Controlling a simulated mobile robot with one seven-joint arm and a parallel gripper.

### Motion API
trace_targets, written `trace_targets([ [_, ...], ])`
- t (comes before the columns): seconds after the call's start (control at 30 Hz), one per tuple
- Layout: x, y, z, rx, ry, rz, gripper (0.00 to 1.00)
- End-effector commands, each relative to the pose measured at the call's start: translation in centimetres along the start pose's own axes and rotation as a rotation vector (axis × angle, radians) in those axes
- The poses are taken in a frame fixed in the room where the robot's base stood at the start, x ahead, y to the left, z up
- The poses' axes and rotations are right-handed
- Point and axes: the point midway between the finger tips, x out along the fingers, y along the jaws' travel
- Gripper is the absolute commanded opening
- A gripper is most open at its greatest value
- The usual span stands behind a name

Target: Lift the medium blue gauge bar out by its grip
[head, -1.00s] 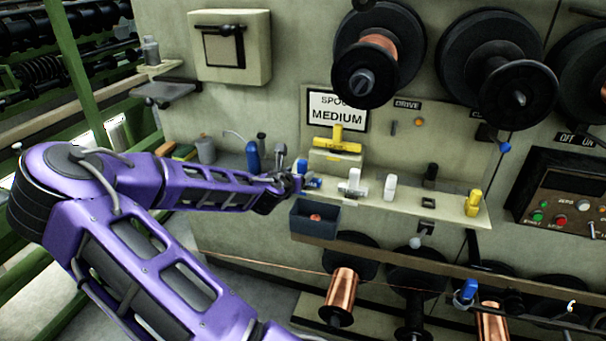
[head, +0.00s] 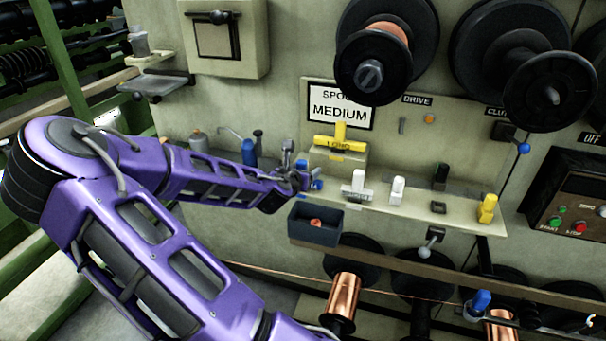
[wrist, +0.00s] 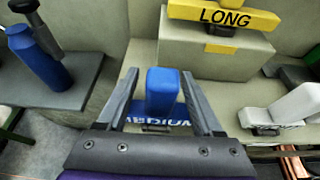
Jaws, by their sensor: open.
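The medium blue gauge bar (wrist: 179,113) lies on the ledge in the wrist view, with the lettering MEDIUM partly hidden behind my gripper. Its upright blue grip (wrist: 162,90) stands between the two fingers of my gripper (wrist: 161,95). The fingers are open, with a gap visible on each side of the grip. In the head view my gripper (head: 303,180) is at the left end of the ledge, and the bar (head: 317,185) shows only as a bit of blue beside it.
A yellow LONG bar (head: 340,143) sits on a raised block behind. A white bar (head: 355,188) is to the right on the ledge (head: 460,222). A dark bin (head: 316,224) hangs below in front. A blue bottle (wrist: 36,57) stands at the left.

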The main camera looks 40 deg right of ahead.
Motion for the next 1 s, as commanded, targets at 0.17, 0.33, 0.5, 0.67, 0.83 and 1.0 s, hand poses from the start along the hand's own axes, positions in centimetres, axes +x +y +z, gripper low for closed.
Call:
trace_targets([
  [0.17, -0.09, -0.09, -0.27, 0.000, 0.000, 0.001, 0.68],
  [0.33, -0.12, -0.10, -0.26, 0.000, 0.000, 0.001, 0.68],
  [0.5, -0.11, -0.11, -0.26, 0.000, 0.000, 0.001, 0.53],
  [0.67, -0.11, -0.11, -0.26, 0.000, 0.000, 0.001, 0.24],
  [0.83, -0.10, -0.11, -0.26, 0.000, 0.000, 0.001, 0.00],
  [1.0, -0.10, -0.11, -0.24, 0.000, 0.000, 0.001, 0.00],
])
